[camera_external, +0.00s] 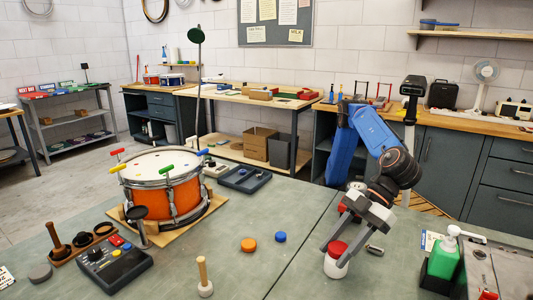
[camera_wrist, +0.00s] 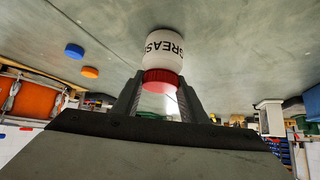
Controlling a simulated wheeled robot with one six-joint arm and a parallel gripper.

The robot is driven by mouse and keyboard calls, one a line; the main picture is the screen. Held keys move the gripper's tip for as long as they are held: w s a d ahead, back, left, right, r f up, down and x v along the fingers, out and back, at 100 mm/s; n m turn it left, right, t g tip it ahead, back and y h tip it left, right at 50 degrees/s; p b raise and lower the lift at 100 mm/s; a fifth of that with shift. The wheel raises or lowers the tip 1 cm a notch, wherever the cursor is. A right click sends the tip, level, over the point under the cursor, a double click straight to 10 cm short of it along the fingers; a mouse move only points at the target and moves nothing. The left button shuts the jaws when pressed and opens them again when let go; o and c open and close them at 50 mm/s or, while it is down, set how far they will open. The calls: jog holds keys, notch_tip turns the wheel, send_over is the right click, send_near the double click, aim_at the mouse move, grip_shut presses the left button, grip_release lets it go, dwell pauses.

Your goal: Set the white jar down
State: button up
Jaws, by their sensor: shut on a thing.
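The white jar (camera_external: 335,264) has a red lid and is at the front right of the green bench top (camera_external: 225,262). In the wrist view the jar (camera_wrist: 165,52) carries the word GREASE, and its red lid lies between the two fingers. My gripper (camera_external: 336,247) comes down from above and is shut on the jar at its lid. The gripper also shows in the wrist view (camera_wrist: 160,88). The jar looks close to the bench top; I cannot tell whether its base touches.
An orange puck (camera_external: 248,245) and a blue puck (camera_external: 280,237) lie left of the jar. A small metal part (camera_external: 374,250) lies just right of it. A green bottle (camera_external: 442,258) stands further right. An orange drum (camera_external: 165,190) stands at left. Bench between jar and drum is mostly clear.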

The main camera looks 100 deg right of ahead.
jog(key=o, duration=1.2)
jog(key=shift+r, duration=0.1)
jog(key=v, duration=1.2)
